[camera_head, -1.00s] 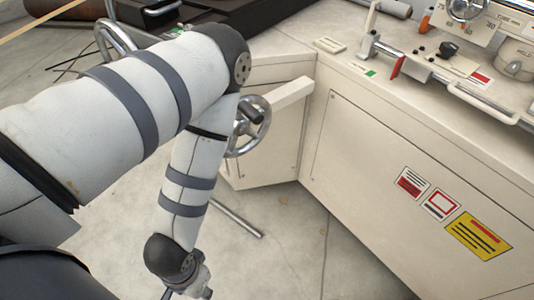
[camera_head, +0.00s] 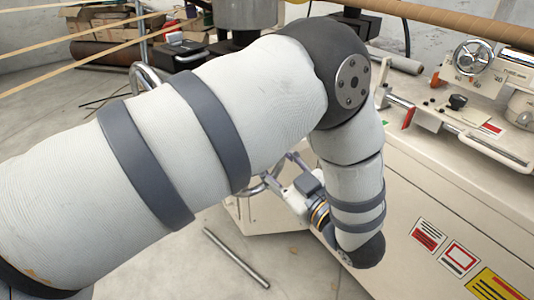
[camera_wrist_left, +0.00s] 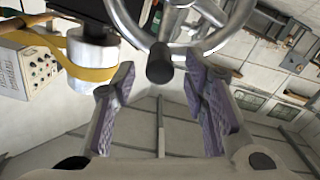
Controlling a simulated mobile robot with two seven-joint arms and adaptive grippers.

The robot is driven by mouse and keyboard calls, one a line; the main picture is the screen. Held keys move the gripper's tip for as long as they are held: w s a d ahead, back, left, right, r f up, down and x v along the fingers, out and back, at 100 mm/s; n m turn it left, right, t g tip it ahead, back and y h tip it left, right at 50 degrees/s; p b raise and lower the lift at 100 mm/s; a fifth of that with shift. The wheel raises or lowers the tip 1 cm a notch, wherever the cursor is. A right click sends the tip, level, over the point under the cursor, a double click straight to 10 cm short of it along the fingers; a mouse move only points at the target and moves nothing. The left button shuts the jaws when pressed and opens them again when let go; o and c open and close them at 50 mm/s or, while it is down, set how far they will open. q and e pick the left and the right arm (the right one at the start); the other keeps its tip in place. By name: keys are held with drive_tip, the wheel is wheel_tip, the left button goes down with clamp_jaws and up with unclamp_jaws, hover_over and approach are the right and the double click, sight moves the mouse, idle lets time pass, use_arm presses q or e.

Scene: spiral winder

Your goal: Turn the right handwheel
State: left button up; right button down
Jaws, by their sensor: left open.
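The handwheel on the cream cabinet is mostly behind my left arm in the head view; part of its metal rim (camera_head: 256,190) shows below the arm. In the left wrist view the metal rim (camera_wrist_left: 208,45) fills the top middle, and its dark crank knob (camera_wrist_left: 159,66) points toward the camera. My left gripper (camera_head: 284,172) is at the wheel. In the wrist view the left gripper (camera_wrist_left: 160,72) is open, with a purple-padded finger on either side of the knob. I cannot tell if either finger touches it. My right gripper is in neither view.
Another handwheel (camera_head: 145,77) stands farther left, behind my arm. A small handwheel (camera_head: 473,57) sits on the machine at right. The cream cabinet (camera_head: 405,205) with warning labels stands close to my forearm. A metal rod (camera_head: 236,258) lies on the floor.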

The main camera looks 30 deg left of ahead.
use_arm(q)
drive_tip(key=x, duration=0.3)
drive_tip(key=shift+a, duration=0.1)
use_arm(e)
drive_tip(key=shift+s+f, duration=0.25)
use_arm(q)
drive_tip(key=shift+c, duration=0.6)
clamp_jaws()
